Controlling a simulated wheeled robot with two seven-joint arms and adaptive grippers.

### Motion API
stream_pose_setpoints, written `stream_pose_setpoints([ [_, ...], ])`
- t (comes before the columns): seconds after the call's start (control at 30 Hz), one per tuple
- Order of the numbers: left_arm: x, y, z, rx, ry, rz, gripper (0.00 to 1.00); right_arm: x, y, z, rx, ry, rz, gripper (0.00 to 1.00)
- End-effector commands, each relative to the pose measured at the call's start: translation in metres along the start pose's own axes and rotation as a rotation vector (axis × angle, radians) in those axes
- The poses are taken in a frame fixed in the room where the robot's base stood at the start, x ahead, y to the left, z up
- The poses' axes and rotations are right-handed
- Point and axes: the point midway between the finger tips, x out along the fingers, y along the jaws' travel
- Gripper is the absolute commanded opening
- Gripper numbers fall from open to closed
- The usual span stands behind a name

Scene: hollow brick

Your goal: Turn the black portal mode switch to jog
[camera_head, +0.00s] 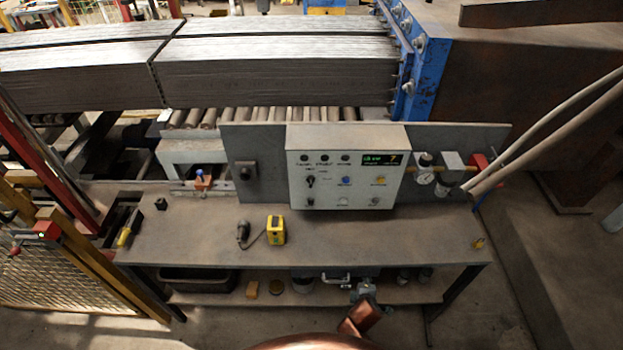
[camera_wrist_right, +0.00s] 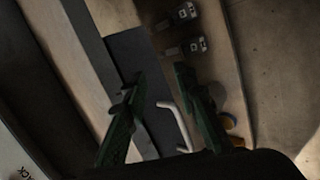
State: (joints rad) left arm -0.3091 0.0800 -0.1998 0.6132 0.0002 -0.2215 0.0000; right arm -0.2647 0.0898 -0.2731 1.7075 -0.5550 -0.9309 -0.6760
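The white control panel (camera_head: 345,165) stands at the back of the workbench. A black rotary switch (camera_head: 310,181) is at the left of its face, with a smaller dark knob (camera_head: 310,201) below it. The labels are too small to read, so I cannot tell the switch's setting. My right gripper (camera_head: 363,290) is low at the bench's front edge, well below the panel and apart from the switch. In the right wrist view, its two dark green fingers (camera_wrist_right: 158,80) are spread with nothing held between them. My left gripper is not in view.
A yellow device (camera_head: 276,230) lies on the bench (camera_head: 370,240). A pale handle (camera_head: 335,278) is under the bench front, near my right gripper. A gauge (camera_head: 426,177) is right.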

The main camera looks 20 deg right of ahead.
Motion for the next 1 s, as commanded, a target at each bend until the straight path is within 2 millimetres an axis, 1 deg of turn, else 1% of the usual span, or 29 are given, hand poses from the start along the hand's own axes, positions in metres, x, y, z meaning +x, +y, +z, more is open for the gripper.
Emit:
stream_pose_setpoints([
  [0.03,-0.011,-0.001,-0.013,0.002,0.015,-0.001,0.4,-0.021,0.034,-0.005,-0.052,-0.006,0.05,0.26],
  [0.13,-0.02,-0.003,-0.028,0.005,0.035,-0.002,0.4,-0.049,0.09,-0.023,-0.23,-0.031,0.165,0.26],
  [0.17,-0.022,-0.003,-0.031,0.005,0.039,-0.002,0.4,-0.057,0.108,-0.031,-0.301,-0.042,0.207,0.26],
  [0.2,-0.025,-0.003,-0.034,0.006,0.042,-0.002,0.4,-0.067,0.13,-0.043,-0.403,-0.06,0.262,0.26],
  [0.27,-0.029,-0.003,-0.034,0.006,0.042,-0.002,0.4,-0.083,0.163,-0.065,-0.571,-0.095,0.351,0.26],
  [0.3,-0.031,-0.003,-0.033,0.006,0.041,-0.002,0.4,-0.095,0.184,-0.081,-0.687,-0.125,0.412,0.26],
  [0.37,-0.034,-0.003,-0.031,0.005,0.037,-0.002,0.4,-0.115,0.213,-0.106,-0.862,-0.179,0.503,0.26],
  [0.4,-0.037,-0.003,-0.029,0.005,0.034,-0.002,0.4,-0.13,0.232,-0.123,-0.975,-0.222,0.562,0.26],
  [0.5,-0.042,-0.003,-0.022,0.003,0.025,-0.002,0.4,-0.165,0.268,-0.163,-1.225,-0.339,0.69,0.26],
  [0.6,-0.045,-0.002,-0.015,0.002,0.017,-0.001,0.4,-0.191,0.288,-0.191,-1.396,-0.44,0.773,0.26],
  [0.7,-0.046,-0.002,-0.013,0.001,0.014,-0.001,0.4,-0.204,0.298,-0.205,-1.481,-0.499,0.815,0.26],
  [0.77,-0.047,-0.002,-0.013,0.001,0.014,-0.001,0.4,-0.205,0.302,-0.209,-1.501,-0.513,0.823,0.26],
  [0.83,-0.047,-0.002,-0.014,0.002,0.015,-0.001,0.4,-0.202,0.308,-0.212,-1.508,-0.519,0.826,0.26],
  [1.0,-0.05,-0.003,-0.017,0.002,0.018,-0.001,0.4,-0.184,0.328,-0.217,-1.507,-0.518,0.826,0.26],
])
